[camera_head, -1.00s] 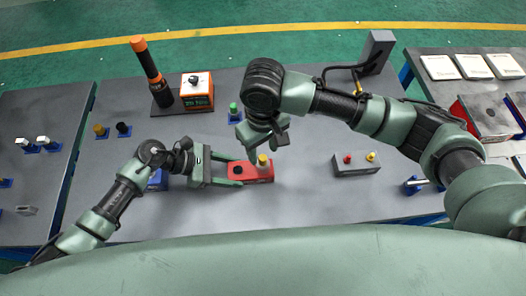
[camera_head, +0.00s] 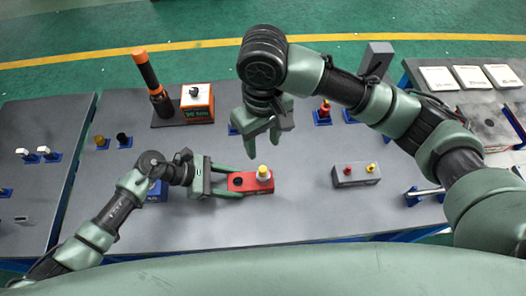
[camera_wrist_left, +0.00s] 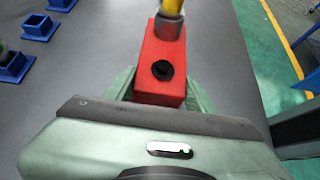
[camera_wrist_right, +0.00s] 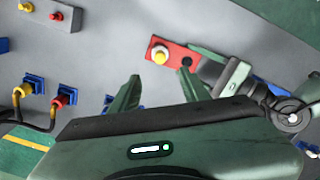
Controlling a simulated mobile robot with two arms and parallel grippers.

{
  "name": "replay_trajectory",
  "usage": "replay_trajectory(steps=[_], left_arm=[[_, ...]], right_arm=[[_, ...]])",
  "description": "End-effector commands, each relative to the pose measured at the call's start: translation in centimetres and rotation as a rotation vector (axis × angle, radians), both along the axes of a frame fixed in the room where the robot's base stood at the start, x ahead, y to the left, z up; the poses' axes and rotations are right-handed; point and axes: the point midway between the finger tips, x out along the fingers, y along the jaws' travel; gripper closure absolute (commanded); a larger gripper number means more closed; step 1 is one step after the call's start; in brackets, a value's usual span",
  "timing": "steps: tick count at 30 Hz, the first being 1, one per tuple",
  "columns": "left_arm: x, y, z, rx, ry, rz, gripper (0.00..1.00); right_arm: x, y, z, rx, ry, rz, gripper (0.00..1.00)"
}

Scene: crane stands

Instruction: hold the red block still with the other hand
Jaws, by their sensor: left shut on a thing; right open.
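The red block (camera_head: 238,184) lies on the grey table, with a dark round hole at its left and a yellow-topped peg (camera_head: 263,174) standing at its right end. My left gripper (camera_head: 226,180) is shut on the block's left part. In the left wrist view its fingers lie along both sides of the red block (camera_wrist_left: 150,55), near the dark hole. My right gripper (camera_head: 262,148) is open and empty, above the table just behind the block. In the right wrist view its spread fingers (camera_wrist_right: 158,92) have only bare table between them, and the red block (camera_wrist_right: 176,50) lies beyond them.
A grey block (camera_head: 352,178) with red and yellow knobs stands to the right. An orange box (camera_head: 198,108) and a black post with an orange top (camera_head: 147,72) stand at the back left. Blue sockets hold connectors behind. The front of the table is clear.

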Motion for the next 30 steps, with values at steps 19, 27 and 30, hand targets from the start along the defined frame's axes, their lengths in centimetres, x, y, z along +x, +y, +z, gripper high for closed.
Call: replay_trajectory(steps=[19, 27, 30], left_arm=[[0.0, 0.0, 0.0, 0.0, 0.0, 0.0, 1.0], [0.0, 0.0, 0.0, 0.0, 0.0, 0.0, 0.2], [0.0, 0.0, 0.0, 0.0, 0.0, 0.0, 0.2]], right_arm=[[0.0, 0.0, 4.7, -0.001, 0.002, 0.0, 0.54], [0.0, 0.0, 4.7, -0.001, 0.002, 0.0, 0.54], [0.0, 0.0, 4.7, -0.001, 0.002, 0.0, 0.54]])
